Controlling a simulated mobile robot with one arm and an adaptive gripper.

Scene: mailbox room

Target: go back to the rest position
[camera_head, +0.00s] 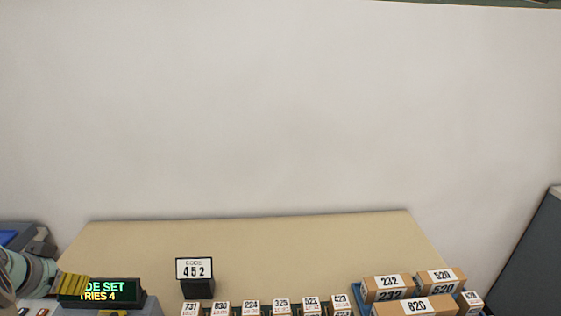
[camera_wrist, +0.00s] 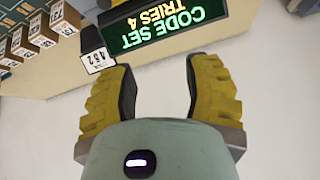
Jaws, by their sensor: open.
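My gripper (camera_wrist: 160,85) is open and empty in the wrist view, its yellow-padded fingers spread apart. In the head view a yellow finger (camera_head: 74,284) shows at the lower left, in front of the left part of a dark display (camera_head: 139,299). The display reads "CODE SET" and "TRIES 4" in the wrist view (camera_wrist: 165,25), where it lies just beyond the fingertips. I cannot tell whether a finger touches it. My arm comes in from the left edge of the head view, and most of it is out of the picture.
A code sign (camera_head: 194,268) reading 452 stands on the beige table (camera_head: 270,250). Several small numbered boxes (camera_head: 250,307) line the front. Numbered cartons (camera_head: 387,282) sit in a blue tray (camera_head: 357,290) at the right. The table's middle back is clear before a plain wall (camera_head: 280,110).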

